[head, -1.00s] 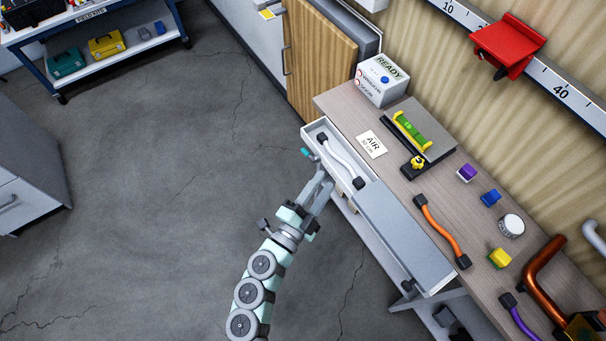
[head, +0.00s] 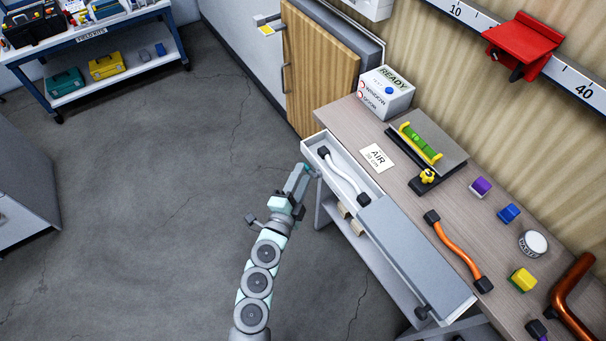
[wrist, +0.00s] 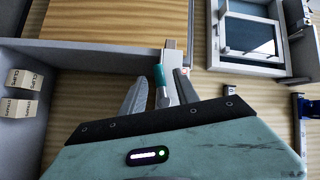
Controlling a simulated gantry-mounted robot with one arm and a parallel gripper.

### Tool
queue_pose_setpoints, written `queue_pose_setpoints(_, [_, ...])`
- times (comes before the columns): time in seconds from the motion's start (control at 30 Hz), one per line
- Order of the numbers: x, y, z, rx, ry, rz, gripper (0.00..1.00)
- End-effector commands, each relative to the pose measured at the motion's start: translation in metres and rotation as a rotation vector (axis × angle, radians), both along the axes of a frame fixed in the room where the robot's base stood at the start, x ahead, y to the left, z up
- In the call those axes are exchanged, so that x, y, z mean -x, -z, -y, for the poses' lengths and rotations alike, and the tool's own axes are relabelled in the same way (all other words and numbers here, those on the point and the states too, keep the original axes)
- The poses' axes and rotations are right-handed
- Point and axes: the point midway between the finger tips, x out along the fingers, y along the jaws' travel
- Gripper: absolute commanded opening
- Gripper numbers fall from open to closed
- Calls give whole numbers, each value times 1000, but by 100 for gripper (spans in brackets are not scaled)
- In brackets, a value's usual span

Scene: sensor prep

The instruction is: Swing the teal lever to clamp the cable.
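The teal lever (wrist: 159,75) shows in the wrist view beside a pale grey bar, between my two fingertips. My gripper (wrist: 162,78) is open, with one finger on each side of the lever; I cannot tell if either touches it. In the head view my gripper (head: 303,172) is at the left of the tray's far end, and the lever is hidden there. The white cable (head: 343,176) with black ends lies in the open part of the long white tray (head: 312,142). A grey cover (head: 408,255) lies over the tray's near part.
The bench (head: 405,190) holds an orange cable (head: 455,247), coloured blocks, a round dial (head: 533,243), a green level (head: 420,143) and a white READY box (head: 385,93). The floor left of my arm is clear.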

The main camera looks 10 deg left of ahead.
Motion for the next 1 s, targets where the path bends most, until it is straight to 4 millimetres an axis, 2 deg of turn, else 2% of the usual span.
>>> queue_pose_setpoints(0.2, [-14,0,3,-1,1,0,37])
queue_pose_setpoints(0.47, [-15,0,3,0,1,-1,37])
queue_pose_setpoints(0.9, [-15,0,3,0,1,-1,2])
queue_pose_setpoints(1.0, [-14,0,3,0,1,-1,0])
